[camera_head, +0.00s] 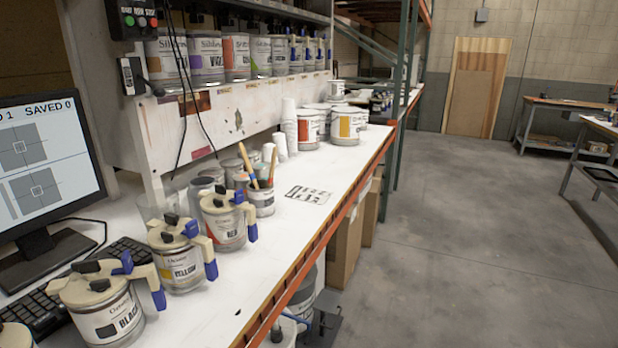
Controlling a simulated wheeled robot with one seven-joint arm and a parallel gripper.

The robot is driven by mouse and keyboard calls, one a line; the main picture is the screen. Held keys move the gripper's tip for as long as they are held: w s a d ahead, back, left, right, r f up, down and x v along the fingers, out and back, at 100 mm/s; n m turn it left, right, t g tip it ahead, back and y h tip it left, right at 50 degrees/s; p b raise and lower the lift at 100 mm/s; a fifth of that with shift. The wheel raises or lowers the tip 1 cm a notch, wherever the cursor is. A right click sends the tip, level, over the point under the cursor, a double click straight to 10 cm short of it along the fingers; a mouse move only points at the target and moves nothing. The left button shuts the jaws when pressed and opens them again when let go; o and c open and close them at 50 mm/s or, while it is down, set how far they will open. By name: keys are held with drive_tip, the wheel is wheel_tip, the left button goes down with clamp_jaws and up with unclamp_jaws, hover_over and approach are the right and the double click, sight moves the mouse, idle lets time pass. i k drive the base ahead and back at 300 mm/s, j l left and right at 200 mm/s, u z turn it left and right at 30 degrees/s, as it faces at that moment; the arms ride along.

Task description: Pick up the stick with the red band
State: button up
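Two thin wooden sticks stand in a small open can (262,203) with a white label on the bench. The left stick (247,164) is light orange-tan and leans left. The right stick (272,166) is tan-brown and nearly upright. Their lower ends are hidden inside the can. My gripper is not in view.
Lidded cans labelled red (222,220), yellow (175,262) and black (103,305), with blue-tipped clamps, line the bench (255,262) in front. Jars crowd behind the stick can. A printed sheet (308,195) lies to its right. Open floor (450,240) is at right.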

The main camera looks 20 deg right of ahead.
sight(272, 175)
drive_tip(key=i+l+u, duration=0.25)
drive_tip(key=i+l, duration=0.25)
drive_tip(key=l, duration=0.15)
drive_tip(key=i+l+u, duration=0.15)
drive_tip(key=l, duration=0.2)
drive_tip(key=i+l+u, duration=0.1)
drive_tip(key=i+l, duration=0.15)
drive_tip(key=l, duration=0.1)
